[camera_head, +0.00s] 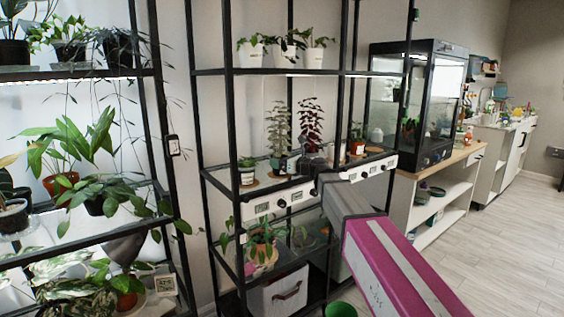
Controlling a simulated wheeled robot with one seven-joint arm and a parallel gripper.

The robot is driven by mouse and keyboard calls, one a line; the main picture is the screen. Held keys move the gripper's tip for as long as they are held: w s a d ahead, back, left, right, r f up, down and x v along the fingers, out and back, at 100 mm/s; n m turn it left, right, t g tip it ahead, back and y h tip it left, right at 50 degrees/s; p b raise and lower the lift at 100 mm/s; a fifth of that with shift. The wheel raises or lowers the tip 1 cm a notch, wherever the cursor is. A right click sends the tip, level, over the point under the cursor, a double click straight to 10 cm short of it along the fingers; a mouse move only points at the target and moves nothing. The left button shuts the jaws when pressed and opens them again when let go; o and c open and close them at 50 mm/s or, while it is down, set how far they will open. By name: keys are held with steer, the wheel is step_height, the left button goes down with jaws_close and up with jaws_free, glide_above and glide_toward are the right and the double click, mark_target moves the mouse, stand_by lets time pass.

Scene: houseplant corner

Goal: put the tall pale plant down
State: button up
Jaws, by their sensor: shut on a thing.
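The tall pale plant (278,128) has light green leaves on an upright stem. It is upright at the middle shelf of the black rack, and its pot (277,166) shows just left of my gripper. My gripper (303,158) reaches in over the shelf's front edge from the right and is shut on the tall pale plant. The fingers are dark and small here, so the exact contact is hard to see. I cannot tell whether the pot's base touches the shelf.
A dark red plant (311,120) rises behind my gripper, its pot hidden. A small plant in a labelled pot (247,174) stands to the left. Another potted plant (357,142) stands on the right. The upper shelf (270,71) and black posts bound the space.

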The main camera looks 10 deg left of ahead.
steer(key=shift+f, duration=0.15)
steer(key=o, duration=0.8)
steer(key=shift+c, duration=0.2)
steer(key=v, duration=1.2)
steer(key=s+d+f+n+g+h, duration=0.1)
steer(key=s+d+f+n+h, duration=0.25)
steer(key=f, duration=0.55)
steer(key=s+d+f+n+g+h, duration=0.1)
steer(key=d+f+n+g+h, duration=0.1)
steer(key=d+f+n, duration=0.45)
steer(key=s+d+f+n+g+h, duration=0.1)
steer(key=s+d+f+n+h, duration=0.3)
steer(key=f, duration=0.6)
steer(key=s+d+f+n+g+h, duration=0.1)
steer(key=s+d+f+n+h, duration=0.1)
steer(key=d, duration=0.4)
steer(key=s+d+f+n+g+h, duration=0.1)
steer(key=s+d+f+n+h, duration=0.1)
steer(key=s+d+f+n, duration=0.2)
steer(key=s+d+f+n+g+h, duration=0.1)
steer(key=s+d+f+n+h, duration=0.1)
steer(key=s+d+f, duration=0.3)
steer(key=d+f+n, duration=0.1)
steer(key=d+f, duration=0.2)
steer(key=d, duration=0.1)
steer(key=shift+d+g+h, duration=0.3)
steer(key=shift+g+h, duration=0.05)
steer(key=shift+g, duration=0.05)
